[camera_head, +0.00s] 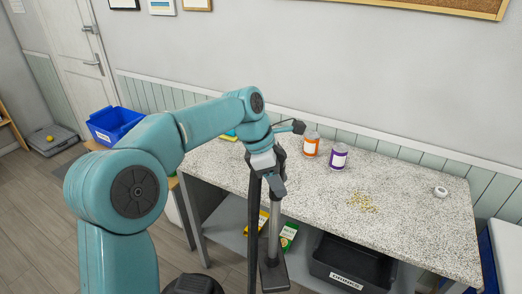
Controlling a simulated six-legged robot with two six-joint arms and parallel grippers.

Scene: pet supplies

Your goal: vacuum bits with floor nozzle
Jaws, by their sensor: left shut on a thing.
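Yellowish bits (363,203) lie in a loose patch on the speckled table top (415,220), right of the middle. My left gripper (275,181) is shut on a grey vacuum wand (274,225) in front of the table's near edge. The wand runs down to a dark, flat floor nozzle (273,277), low in the picture and apart from the bits. A dark strip or hose (254,225) hangs beside the wand. My arm hides part of the table's left end. My right gripper is out of view.
An orange-labelled can (311,144) and a purple-labelled can (338,157) stand at the table's back. A small white round object (440,192) sits at the right. Below are a black crate (345,265) and a green box (288,237). A blue bin (113,124) stands left.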

